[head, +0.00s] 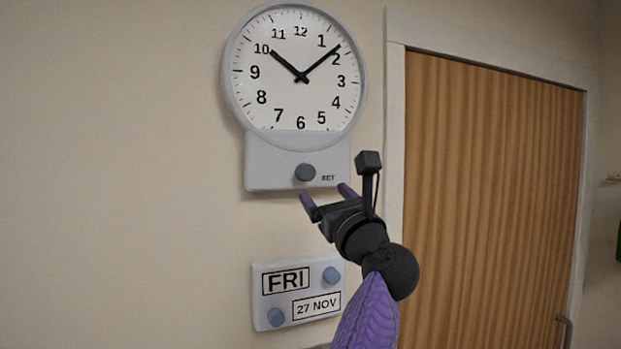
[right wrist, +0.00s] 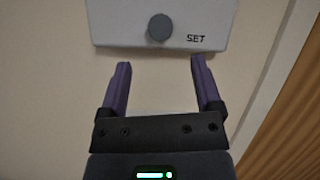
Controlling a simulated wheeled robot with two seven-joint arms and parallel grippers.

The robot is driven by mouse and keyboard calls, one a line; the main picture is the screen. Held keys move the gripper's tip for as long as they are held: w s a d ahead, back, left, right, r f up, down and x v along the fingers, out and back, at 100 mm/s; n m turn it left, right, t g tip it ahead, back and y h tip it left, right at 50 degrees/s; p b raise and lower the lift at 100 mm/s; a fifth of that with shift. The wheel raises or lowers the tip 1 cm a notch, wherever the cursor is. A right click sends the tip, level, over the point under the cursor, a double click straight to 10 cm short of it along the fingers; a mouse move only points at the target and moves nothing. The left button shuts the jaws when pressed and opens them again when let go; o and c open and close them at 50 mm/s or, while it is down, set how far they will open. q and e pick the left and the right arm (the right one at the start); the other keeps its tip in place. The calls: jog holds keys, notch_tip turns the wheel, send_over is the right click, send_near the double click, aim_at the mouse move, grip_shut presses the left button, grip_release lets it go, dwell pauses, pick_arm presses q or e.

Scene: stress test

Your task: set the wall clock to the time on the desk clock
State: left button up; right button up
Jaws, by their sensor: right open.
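The wall clock (head: 295,95) hangs on the beige wall in the head view, its hands reading about 10:08. Below its face is a grey panel with a round dark set knob (head: 305,172) beside the word SET. In the right wrist view the knob (right wrist: 160,27) is at the top, beyond the fingertips. My right gripper (head: 325,194) is open and empty, just below the knob and apart from it. Its purple fingers (right wrist: 160,68) also show in the right wrist view. The desk clock is not in view. My left gripper is not in view.
A calendar panel (head: 301,293) reading FRI, 27 NOV, with two blue knobs, is on the wall below the clock. A wooden door (head: 490,180) in a pale frame stands to the right. The wall left of the clock is bare.

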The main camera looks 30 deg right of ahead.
aim_at(308, 174)
jog(key=p+x, duration=0.3)
jog(key=x, duration=0.3)
jog(key=shift+w+r, duration=0.2)
jog(key=shift+r, duration=0.05)
jog(key=shift+w, duration=0.35)
grip_shut()
